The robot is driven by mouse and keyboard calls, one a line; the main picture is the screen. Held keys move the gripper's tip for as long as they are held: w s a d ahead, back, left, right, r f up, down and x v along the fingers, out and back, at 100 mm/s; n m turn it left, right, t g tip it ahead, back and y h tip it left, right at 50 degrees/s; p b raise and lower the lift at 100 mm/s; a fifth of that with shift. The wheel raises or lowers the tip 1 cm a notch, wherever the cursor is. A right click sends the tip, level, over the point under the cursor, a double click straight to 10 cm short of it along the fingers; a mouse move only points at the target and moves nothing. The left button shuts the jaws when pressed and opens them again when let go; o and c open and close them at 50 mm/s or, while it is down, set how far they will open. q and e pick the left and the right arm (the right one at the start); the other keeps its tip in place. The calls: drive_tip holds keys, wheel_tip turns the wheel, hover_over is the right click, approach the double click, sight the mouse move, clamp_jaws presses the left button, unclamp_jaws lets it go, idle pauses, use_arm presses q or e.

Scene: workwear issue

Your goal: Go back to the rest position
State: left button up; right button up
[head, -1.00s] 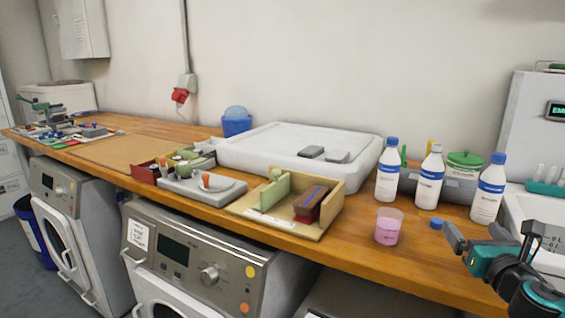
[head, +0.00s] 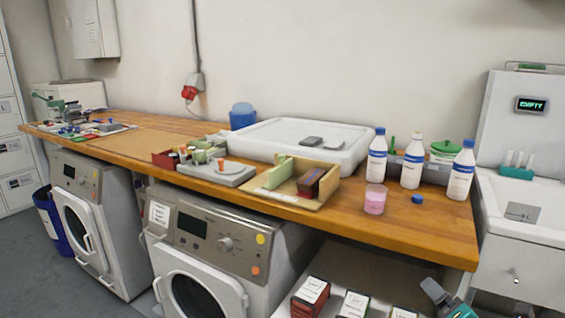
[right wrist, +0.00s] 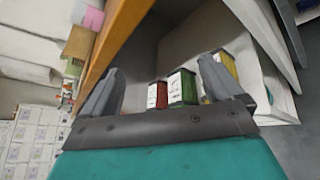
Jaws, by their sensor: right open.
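My right gripper (head: 436,290) is at the bottom right of the head view, low in front of the bench's front edge and only partly in frame. In the right wrist view its two fingers (right wrist: 160,68) stand wide apart with nothing between them held. Beyond them are a red box (right wrist: 158,96), a green box (right wrist: 182,88) and a yellow box (right wrist: 226,62), apart from the gripper as far as I can tell. My left gripper is not in view.
The wooden bench (head: 430,235) carries bottles, a pink beaker (head: 375,199), a blue cap (head: 417,199) and a wooden tray (head: 262,193). Labelled boxes (head: 311,292) stand below it. Washing machines (head: 220,240) fill the left underside. A sink (head: 520,220) is at right.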

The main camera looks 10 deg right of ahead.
drive_tip(key=s+a+f+m+g+y, duration=0.1)
drive_tip(key=s+a+f+m, duration=0.3)
drive_tip(key=a+m, duration=0.3)
drive_tip(key=s+a+f+m+g+y+p, duration=0.1)
drive_tip(key=s+a+f+m+y, duration=0.1)
drive_tip(key=s+a+f+m, duration=0.2)
drive_tip(key=s+a+f+m+g+y+p, duration=0.1)
drive_tip(key=s+a+f+m, duration=0.3)
drive_tip(key=a+m, duration=0.6)
drive_tip(key=s+a+y, duration=0.1)
drive_tip(key=s+a, duration=0.1)
drive_tip(key=a, duration=0.1)
drive_tip(key=shift+m, duration=0.3)
